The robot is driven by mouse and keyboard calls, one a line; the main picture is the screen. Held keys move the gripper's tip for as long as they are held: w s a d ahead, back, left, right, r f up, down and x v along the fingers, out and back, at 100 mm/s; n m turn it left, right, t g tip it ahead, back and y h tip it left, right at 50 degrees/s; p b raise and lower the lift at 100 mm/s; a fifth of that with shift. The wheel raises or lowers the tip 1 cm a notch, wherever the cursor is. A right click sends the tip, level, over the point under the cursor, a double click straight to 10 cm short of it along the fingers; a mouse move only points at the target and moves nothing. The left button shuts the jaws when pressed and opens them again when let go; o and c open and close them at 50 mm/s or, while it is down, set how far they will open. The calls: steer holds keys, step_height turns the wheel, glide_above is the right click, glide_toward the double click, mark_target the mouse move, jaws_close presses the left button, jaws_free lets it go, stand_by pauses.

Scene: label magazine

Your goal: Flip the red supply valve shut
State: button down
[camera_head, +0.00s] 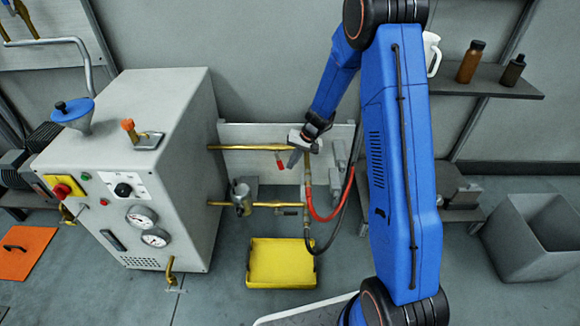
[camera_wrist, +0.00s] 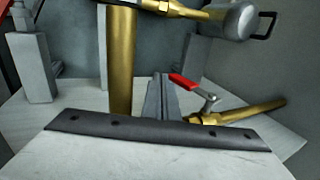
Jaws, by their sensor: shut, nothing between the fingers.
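The red supply valve's lever (camera_head: 280,161) shows in the head view at the upper brass pipe (camera_head: 245,147), pointing downward from it. My gripper (camera_head: 294,160) is just right of the lever, with its fingers pointing down. In the wrist view the red lever (camera_wrist: 185,81) is on a silver stem above a brass valve body. My shut, empty fingers (camera_wrist: 160,85) stand just left of the lever's free end. I cannot tell whether they touch it.
A grey machine (camera_head: 165,150) with gauges stands left. A lower brass pipe (camera_head: 270,204), a red hose (camera_head: 330,214) and a black hose hang nearby. A yellow tray (camera_head: 283,262) lies on the floor below. A shelf (camera_head: 490,82) with bottles and a grey bin (camera_head: 535,238) are right.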

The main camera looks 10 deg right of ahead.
steer(key=v, duration=1.4)
steer(key=shift+d+r, duration=0.2)
steer(key=shift+r, duration=0.1)
steer(key=shift+d+r, duration=0.1)
steer(key=shift+r, duration=0.15)
